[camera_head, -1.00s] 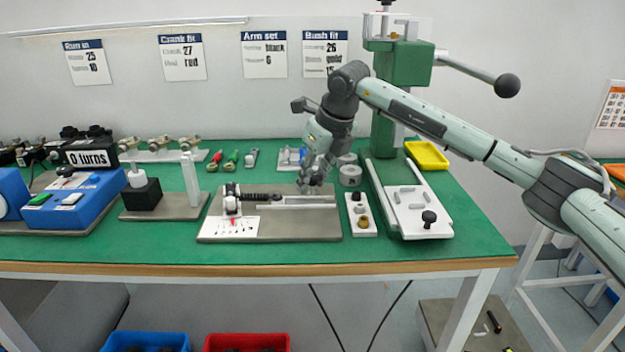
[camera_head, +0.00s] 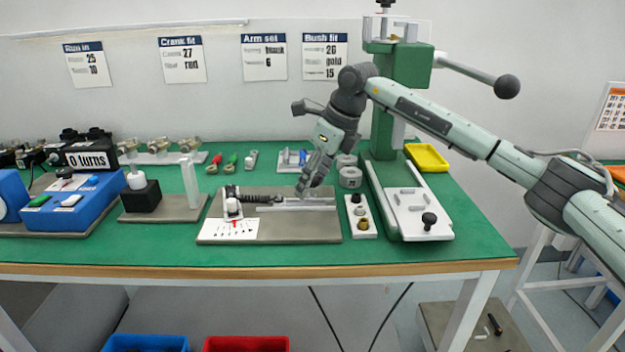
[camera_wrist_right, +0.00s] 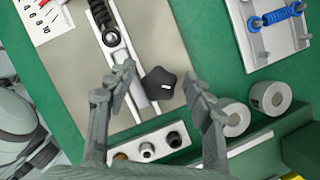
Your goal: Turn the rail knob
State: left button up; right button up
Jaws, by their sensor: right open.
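The rail knob (camera_wrist_right: 158,82), a black lobed knob with a white mark, shows in the right wrist view beside the slotted rail (camera_wrist_right: 118,62). In the head view the rail (camera_head: 270,208) lies on the grey base plate (camera_head: 300,230), and I cannot make out the knob near my fingers. My right gripper (camera_head: 303,190) points down over the rail's right part. In the wrist view its two fingers are open, one on each side of the knob, with gaps to it. My left gripper is not in view.
A dark spring (camera_wrist_right: 102,15) and a scale card (camera_head: 230,229) with a red pointer are at the rail's left. A white block with bushes (camera_head: 361,215) and grey cylinders (camera_head: 350,177) stand close on the right. The green press (camera_head: 383,140) rises behind them.

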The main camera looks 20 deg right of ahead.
jog(key=v, duration=0.7)
jog(key=shift+r, duration=0.25)
jog(key=shift+s+d, duration=0.1)
jog(key=shift+s, duration=0.05)
